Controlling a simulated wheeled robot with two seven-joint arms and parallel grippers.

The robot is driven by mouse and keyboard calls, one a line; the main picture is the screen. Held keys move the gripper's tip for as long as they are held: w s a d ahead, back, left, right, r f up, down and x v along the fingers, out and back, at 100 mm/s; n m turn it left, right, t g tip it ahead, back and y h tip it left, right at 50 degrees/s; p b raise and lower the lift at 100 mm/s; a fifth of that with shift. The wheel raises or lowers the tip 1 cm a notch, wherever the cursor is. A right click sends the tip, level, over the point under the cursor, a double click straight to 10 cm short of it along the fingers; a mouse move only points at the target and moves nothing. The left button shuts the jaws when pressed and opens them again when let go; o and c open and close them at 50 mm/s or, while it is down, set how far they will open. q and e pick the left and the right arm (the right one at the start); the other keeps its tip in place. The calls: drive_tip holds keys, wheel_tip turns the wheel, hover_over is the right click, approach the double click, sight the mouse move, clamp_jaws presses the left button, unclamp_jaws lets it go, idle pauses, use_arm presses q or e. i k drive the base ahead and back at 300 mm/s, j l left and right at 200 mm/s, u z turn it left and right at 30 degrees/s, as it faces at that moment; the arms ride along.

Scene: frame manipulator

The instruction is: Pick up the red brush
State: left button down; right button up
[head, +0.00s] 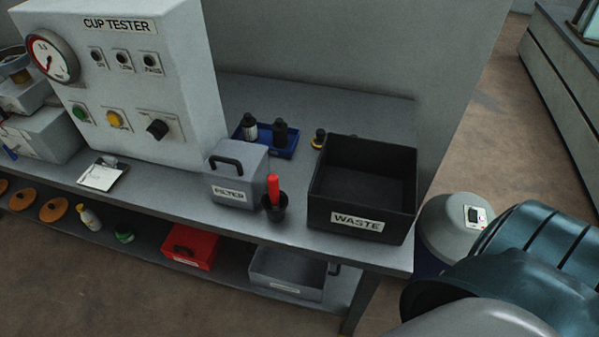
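The red brush (273,188) stands upright in a small black cup (275,210) near the bench's front edge. Only its red upper part shows; its lower end is hidden in the cup. It stands between the grey filter box on its left and the black waste bin on its right. Neither gripper shows in the head view. A large teal and grey rounded body fills the lower right corner; I cannot tell for certain what it is.
The filter box (238,175) and waste bin (363,185) flank the cup closely. Behind are a blue tray (268,143) with dark bottles and the cup tester (135,85). A red box (190,246) and grey bin (287,272) sit on the lower shelf. A grey-lidded container (452,225) stands right of the bench.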

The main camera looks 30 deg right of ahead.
sight(272, 180)
drive_tip(key=z, duration=0.85)
